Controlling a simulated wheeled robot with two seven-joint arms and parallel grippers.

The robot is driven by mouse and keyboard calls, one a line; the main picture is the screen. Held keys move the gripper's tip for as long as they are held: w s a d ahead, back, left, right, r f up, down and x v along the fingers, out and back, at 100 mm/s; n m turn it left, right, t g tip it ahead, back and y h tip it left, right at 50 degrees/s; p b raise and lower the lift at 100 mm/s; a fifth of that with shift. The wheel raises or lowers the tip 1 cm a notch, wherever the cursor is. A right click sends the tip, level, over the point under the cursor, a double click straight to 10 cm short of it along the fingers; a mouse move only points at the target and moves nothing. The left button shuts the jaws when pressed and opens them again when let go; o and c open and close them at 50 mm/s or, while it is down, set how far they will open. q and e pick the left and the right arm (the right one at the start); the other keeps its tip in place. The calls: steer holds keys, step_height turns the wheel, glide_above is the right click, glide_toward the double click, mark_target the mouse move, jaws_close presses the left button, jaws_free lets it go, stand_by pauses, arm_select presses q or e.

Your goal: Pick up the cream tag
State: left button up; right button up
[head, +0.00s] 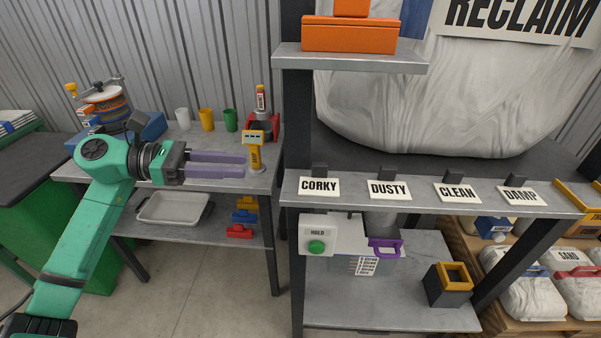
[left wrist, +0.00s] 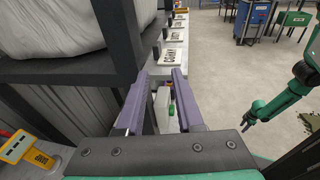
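Several pale, off-white tags with black words stand along the front of the grey shelf in the head view: CORKY (head: 319,187), DUSTY (head: 389,190), CLEAN (head: 457,193) and DAMP (head: 522,196). I cannot tell which one is the cream tag; their colours look alike. My left gripper (head: 243,163) is open and empty over the left bench, left of the shelf post and apart from the tags. In the left wrist view its fingers (left wrist: 163,80) point toward the shelf, with the tag row beyond. My right arm shows at the right there; its gripper (left wrist: 248,147) is too small to read.
A yellow meter (head: 254,155) stands by the left fingertips. A dark post (head: 297,130) separates bench and shelf. Below the shelf are a white HOLD box (head: 317,232) with green button, a purple handle (head: 384,247) and a black-and-yellow bin (head: 450,288). Coloured cups stand behind the left gripper.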

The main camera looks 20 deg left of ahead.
arm_select(q)
steer(key=p, duration=0.5)
glide_toward(309, 178)
steer(key=w+d+r, duration=0.2)
steer(key=d, duration=0.2)
steer(key=shift+w+d, duration=0.3)
steer(key=shift+d, duration=0.1)
steer(key=p+x, duration=0.2)
steer(key=p, duration=0.1)
steer(key=shift+w+d, duration=0.15)
steer(key=shift+w+d+f+p, duration=0.2)
steer(key=shift+w+d+f, duration=0.1)
steer(key=shift+d, duration=0.2)
steer(key=shift+w+d+f+p, duration=0.2)
steer(key=shift+d+f, duration=0.1)
steer(key=shift+d, duration=0.2)
steer(key=shift+d+f, duration=0.1)
steer(key=shift+f, duration=0.05)
jaws_close()
